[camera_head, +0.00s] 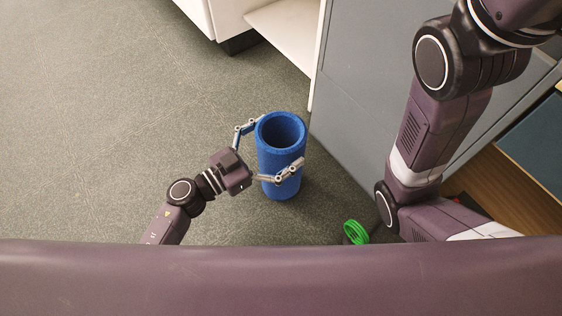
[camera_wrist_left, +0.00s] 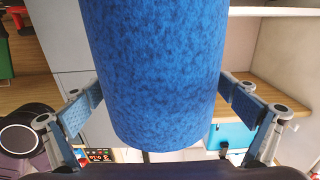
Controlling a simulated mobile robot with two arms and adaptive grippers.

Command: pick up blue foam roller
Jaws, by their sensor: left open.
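The blue foam roller (camera_head: 281,160) stands upright on the grey floor in the head view, its hollow top facing up. My left gripper (camera_head: 270,150) comes in from the left with its fingers spread on either side of the roller. One finger passes the far left side near the rim and the other crosses the near right side. In the left wrist view the roller (camera_wrist_left: 152,70) fills the middle between the two fingers, with a visible gap at each side. My right arm (camera_head: 430,140) shows at the right, but its gripper is not in view.
A grey cabinet panel (camera_head: 365,90) stands just right of the roller. A white cabinet (camera_head: 285,35) is behind it. The floor to the left (camera_head: 90,110) is clear.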

